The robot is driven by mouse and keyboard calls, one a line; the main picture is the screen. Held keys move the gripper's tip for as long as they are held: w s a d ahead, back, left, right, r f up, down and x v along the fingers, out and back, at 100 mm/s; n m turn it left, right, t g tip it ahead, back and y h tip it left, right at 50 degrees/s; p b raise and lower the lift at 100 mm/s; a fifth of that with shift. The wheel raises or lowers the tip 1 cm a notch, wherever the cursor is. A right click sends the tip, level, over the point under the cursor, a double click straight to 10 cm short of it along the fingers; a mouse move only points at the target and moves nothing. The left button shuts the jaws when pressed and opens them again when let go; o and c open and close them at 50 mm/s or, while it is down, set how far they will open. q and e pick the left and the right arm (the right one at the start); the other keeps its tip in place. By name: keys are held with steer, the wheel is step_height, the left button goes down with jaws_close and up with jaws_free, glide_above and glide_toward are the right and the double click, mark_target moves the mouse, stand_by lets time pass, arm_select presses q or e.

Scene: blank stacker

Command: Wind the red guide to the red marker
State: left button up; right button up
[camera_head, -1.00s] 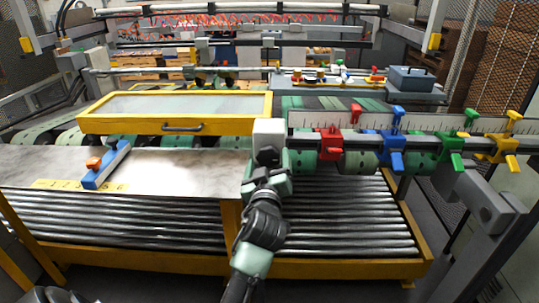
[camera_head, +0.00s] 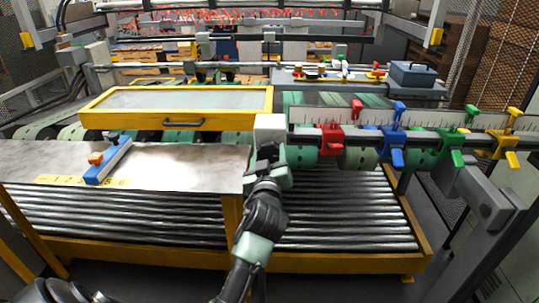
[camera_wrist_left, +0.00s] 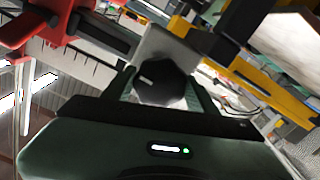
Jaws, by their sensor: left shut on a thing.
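The red guide (camera_head: 331,138) hangs on the rail just right of a light grey end block (camera_head: 270,128). The red marker (camera_head: 357,106) sits on the scale above the rail, a little right of the guide. My left gripper (camera_head: 269,160) is at the front of the end block, shut on a dark knob, which shows between the fingers in the wrist view (camera_wrist_left: 163,84). Part of the red guide fills the upper left of the wrist view (camera_wrist_left: 35,25). My right gripper is not in view.
Blue (camera_head: 392,146), green (camera_head: 450,146) and yellow (camera_head: 500,147) guides stand farther right on the rail. A yellow-framed clear cover (camera_head: 180,98) lies left of the end block. A metal plate (camera_head: 190,165) with a blue bar (camera_head: 108,160) and rollers (camera_head: 340,215) lie in front.

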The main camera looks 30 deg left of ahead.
arm_select(q)
steer(key=m+p, duration=0.1)
steer(key=m, duration=0.2)
steer(key=shift+m, duration=0.4)
steer(key=m+p, duration=0.1)
steer(key=m, duration=0.2)
steer(key=shift+m, duration=0.3)
steer(key=m+p, duration=0.2)
steer(key=m, duration=0.4)
steer(key=o, duration=1.4)
steer(key=shift+c, duration=0.2)
